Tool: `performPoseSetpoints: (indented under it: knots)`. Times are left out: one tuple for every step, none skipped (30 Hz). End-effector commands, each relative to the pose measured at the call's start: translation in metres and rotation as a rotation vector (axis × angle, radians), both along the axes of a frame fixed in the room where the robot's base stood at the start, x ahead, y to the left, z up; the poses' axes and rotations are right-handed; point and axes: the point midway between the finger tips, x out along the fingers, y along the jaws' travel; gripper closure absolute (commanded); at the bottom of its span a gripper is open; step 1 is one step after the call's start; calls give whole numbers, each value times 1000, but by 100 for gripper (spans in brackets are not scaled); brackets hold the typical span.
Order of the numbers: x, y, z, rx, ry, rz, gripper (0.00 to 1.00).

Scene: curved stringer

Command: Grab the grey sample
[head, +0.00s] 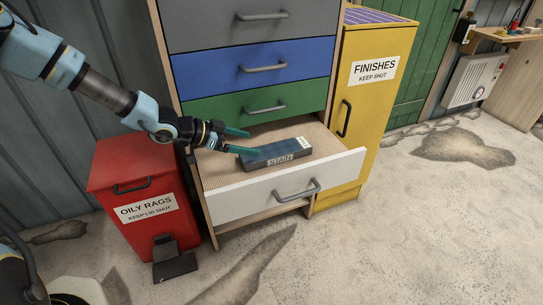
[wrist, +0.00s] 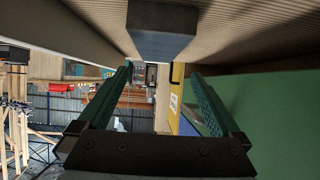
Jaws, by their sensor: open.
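A dark blue-grey block (head: 272,153) lies in the open white-fronted drawer (head: 290,187). It has a "STAIN" label on its front side and a smaller pale label on top. It is the only loose thing I see in the drawer. My gripper (head: 252,142) is open and empty at the left end of the block, fingers pointing right. In the wrist view, the block (wrist: 162,43) is at the top centre, beyond and between the two teal fingertips (wrist: 158,70). I cannot tell whether a finger touches it.
A closed green drawer (head: 262,101) is just above the open one, with blue and grey drawers higher. A red oily rags bin (head: 125,190) stands left. A yellow finishes cabinet (head: 375,105) stands right. The floor (head: 400,240) in front is clear.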

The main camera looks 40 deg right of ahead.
Motion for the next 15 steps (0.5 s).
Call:
performPoseSetpoints:
  knots:
    - [-3, -5, -2, -8, 2, -6, 0]
    - [-5, -8, -4, -10, 3, -9, 0]
    - [-7, -13, -7, -10, 4, -9, 0]
    - [-9, -17, -9, -10, 5, -8, 0]
    - [-10, -21, -12, -9, 4, -8, 0]
    - [-13, -26, -15, -9, 4, -8, 0]
    - [-14, -30, -17, -8, 4, -8, 0]
    - [-15, -33, -19, -7, 4, -6, 0]
    - [-16, -37, -22, -8, 2, -6, 0]
    - [-17, -40, -23, -8, 3, -6, 0]
    - [-18, -42, -24, -8, 3, -6, 0]
    - [-19, -44, -25, -7, 2, -6, 0]
    - [-19, -45, -26, -6, 2, -6, 0]
    - [-20, -46, -27, -6, 1, -6, 0]
    - [-21, -48, -28, -5, 1, -6, 0]
